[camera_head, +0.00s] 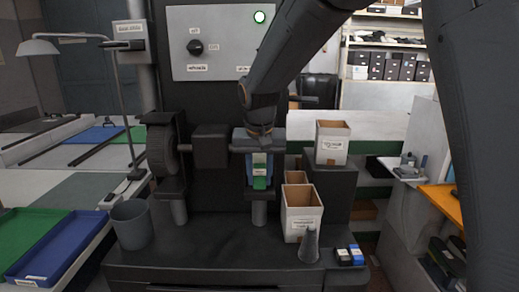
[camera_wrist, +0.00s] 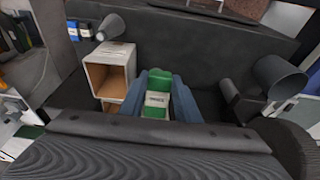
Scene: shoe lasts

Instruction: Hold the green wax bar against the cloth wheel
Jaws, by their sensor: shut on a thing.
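My gripper (camera_head: 260,178) is shut on the green wax bar (camera_head: 259,182), a green block with a white label. In the wrist view the bar (camera_wrist: 156,84) stands between my two blue-grey fingers (camera_wrist: 158,98). A large grey ribbed wheel (camera_wrist: 140,158), which looks like the cloth wheel, fills the bottom of the wrist view behind a dark guard edge (camera_wrist: 160,131). In the head view my gripper and arm hide most of this right-hand wheel. The bar is close in front of it; I cannot tell whether they touch.
A second dark wheel (camera_head: 162,152) is on the machine's left. A grey bin (camera_head: 132,225) stands front left. A control panel (camera_head: 215,45) is behind.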

